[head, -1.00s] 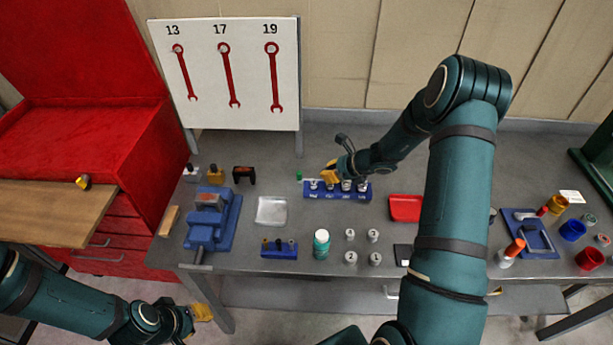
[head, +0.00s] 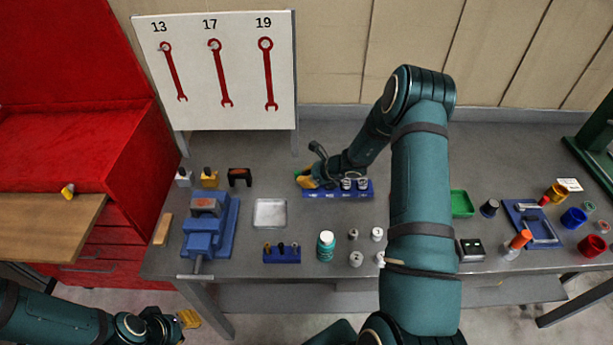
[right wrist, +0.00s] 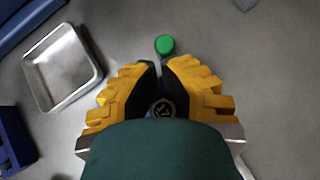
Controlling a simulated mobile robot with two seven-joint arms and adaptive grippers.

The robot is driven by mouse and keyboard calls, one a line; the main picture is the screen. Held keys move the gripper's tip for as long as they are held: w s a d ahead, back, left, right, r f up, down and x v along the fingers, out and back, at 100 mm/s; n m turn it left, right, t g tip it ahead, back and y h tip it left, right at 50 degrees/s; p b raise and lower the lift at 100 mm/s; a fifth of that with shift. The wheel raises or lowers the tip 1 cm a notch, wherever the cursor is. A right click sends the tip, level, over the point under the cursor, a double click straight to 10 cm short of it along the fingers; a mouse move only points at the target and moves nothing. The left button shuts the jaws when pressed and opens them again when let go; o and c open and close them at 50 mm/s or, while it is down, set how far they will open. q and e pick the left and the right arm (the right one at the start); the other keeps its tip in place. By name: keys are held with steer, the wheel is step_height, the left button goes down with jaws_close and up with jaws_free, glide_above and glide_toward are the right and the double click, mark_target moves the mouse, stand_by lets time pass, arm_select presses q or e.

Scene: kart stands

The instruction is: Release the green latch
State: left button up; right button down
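A small green round-topped piece, which I take for the green latch, shows in the right wrist view (right wrist: 165,45), just beyond my right fingertips. My right gripper (head: 306,179) is low at the left end of the blue socket block (head: 335,194). Its yellow fingers (right wrist: 161,70) stand a narrow gap apart, with a silver disc showing between them. The latch is not between the fingertips. My left gripper (head: 190,318) hangs off the table's front left; its opening is unclear.
A metal tray (head: 270,213) and blue vise (head: 205,232) stand left of the socket block. A green tray (head: 461,204) is right of my right arm. A wrench board (head: 222,75) stands behind.

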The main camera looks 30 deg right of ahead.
steer(key=shift+w+a+f+b, duration=0.1)
steer(key=shift+w+a+b, duration=0.5)
steer(key=shift+a+b, duration=0.3)
steer(key=shift+w+a, duration=0.25)
steer(key=shift+a, duration=0.2)
steer(key=shift+s+d+r, duration=0.1)
steer(key=shift+r, duration=0.15)
